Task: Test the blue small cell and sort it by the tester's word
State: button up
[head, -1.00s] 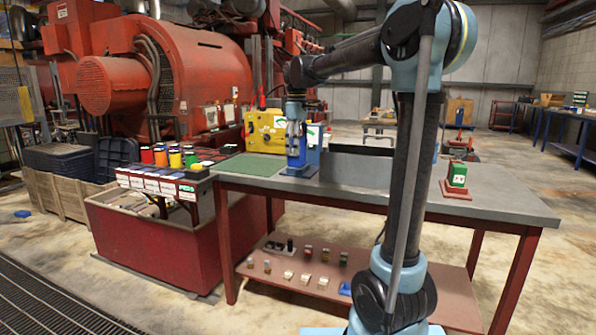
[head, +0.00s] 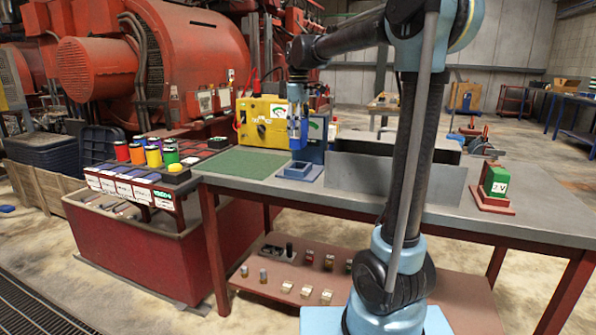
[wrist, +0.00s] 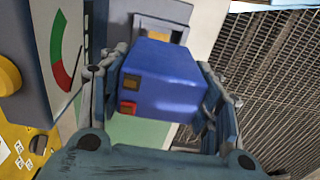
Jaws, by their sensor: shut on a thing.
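The blue small cell (wrist: 165,75) fills the middle of the wrist view, with a yellowish and a red square contact on its end. My gripper (wrist: 165,85) is shut on it, one finger on each side. In the head view my gripper (head: 297,105) holds the blue cell (head: 297,132) above an open blue cradle (head: 299,171) on the bench.
A yellow meter box (head: 264,122) and green mat (head: 243,162) lie left of the cradle. A labelled rack (head: 130,185) with several coloured cylinders stands further left. Small cells lie on the lower shelf (head: 400,285).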

aim_at(299, 140)
jog(key=shift+w+f, duration=0.15)
jog(key=shift+f, duration=0.1)
notch_tip(299, 140, down, 5)
jog(key=shift+w+r, duration=0.1)
jog(key=shift+r, duration=0.1)
jog(key=shift+f, duration=2.4)
jog(key=shift+f, duration=0.1)
jog(key=o, duration=1.7)
notch_tip(299, 140, up, 12)
jog(key=shift+r, duration=0.1)
